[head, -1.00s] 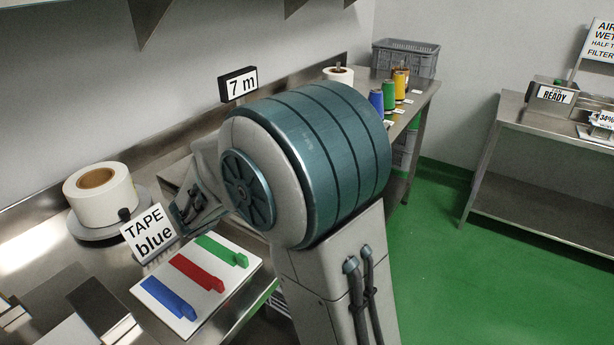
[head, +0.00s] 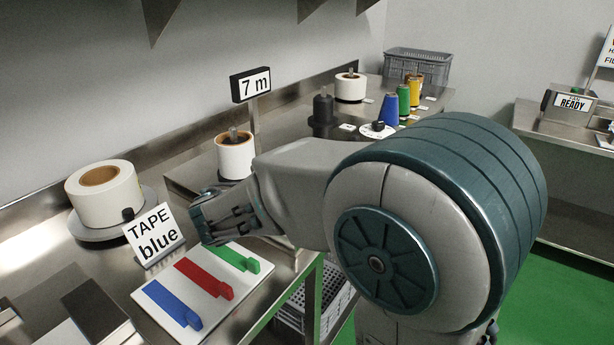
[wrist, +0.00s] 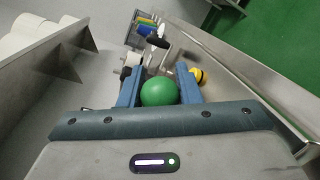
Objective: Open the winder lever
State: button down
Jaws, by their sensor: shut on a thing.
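A green ball-shaped knob (wrist: 158,92) fills the gap between the blue fingers of my gripper (wrist: 158,80) in the wrist view. My gripper is shut on it. The knob looks like the end of the winder lever, but its shaft is hidden. In the head view, my gripper (head: 212,222) is low beside the steel winder, behind the coloured strips, and hides the knob there. The winder carries a white roll (head: 235,157) on a spindle and a "7 m" sign (head: 252,85).
A "TAPE blue" card (head: 155,238) and a white board (head: 160,290) with blue, red and green strips are close to my gripper. A large tape roll (head: 104,195) stands left. Coloured spools (head: 404,100) stand farther back. Green floor is clear at right.

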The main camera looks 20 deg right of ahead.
jog(key=c, duration=1.1)
grip_release()
jog(key=shift+o, duration=0.2)
jog(key=v, duration=1.3)
jog(key=shift+s+a, duration=0.25)
jog(key=shift+a, duration=0.05)
jog(key=s+d+f+m+g+y+p, duration=0.4)
jog(key=s+d+m+g+y+p, duration=0.2)
jog(key=s+d+m+y+p, duration=0.4)
jog(key=s+m+y, duration=0.2)
jog(key=m+y, duration=0.1)
jog(key=shift+d+y, duration=0.3)
jog(key=shift+y, duration=0.1)
